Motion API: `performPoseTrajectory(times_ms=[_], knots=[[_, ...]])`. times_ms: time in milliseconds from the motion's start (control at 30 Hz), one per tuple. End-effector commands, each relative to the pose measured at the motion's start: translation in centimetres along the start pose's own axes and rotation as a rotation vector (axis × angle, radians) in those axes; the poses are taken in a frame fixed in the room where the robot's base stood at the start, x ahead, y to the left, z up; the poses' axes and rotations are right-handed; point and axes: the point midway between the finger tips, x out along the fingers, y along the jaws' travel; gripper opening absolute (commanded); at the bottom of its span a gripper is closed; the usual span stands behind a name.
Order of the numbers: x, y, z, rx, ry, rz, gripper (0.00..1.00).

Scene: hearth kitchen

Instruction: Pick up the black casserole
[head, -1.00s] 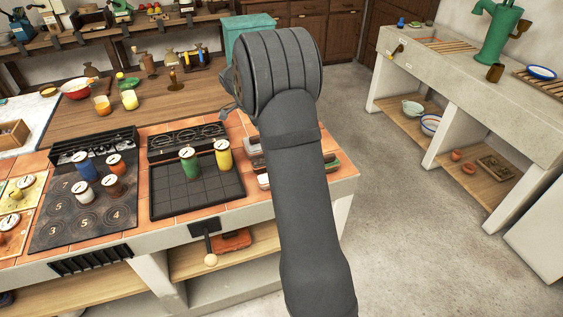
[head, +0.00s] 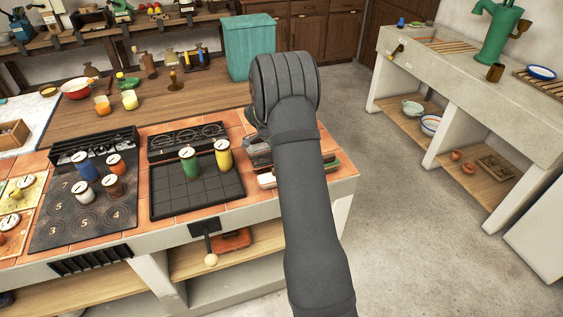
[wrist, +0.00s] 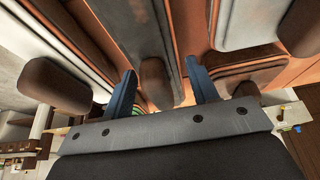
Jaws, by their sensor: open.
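My gripper (wrist: 160,66) is open, with its two blue fingers spread in the wrist view. A dark dish (wrist: 130,25), which looks like the black casserole, fills the top middle of that view. Its brown handle (wrist: 155,82) points down between my fingers, with space on both sides. I cannot tell how far the fingers reach past the handle in depth. A dark dish edge (head: 259,152) shows just left of my arm on the tiled counter.
A pale dish (wrist: 245,22) with a brown handle lies close at right, and another handle (wrist: 48,78) sticks out at left. Yellow (head: 223,155) and green (head: 189,162) canisters stand on the grid plate left of my arm. A teal bin (head: 249,48) stands behind.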

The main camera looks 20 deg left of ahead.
Motion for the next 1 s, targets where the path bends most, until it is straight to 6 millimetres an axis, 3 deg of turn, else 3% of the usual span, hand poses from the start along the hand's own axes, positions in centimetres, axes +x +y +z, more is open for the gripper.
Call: performPoseTrajectory(times_ms=[233,467,767,1000], knots=[[0.3,0.0,0.0,0.001,0.000,0.000,0.52],[0.3,0.0,0.0,0.001,0.000,0.000,0.07],[0.0,-0.1,-0.1,0.001,0.001,-0.002,0.06],[-2.2,-0.1,-1.1,0.002,0.001,-0.005,0.06]])
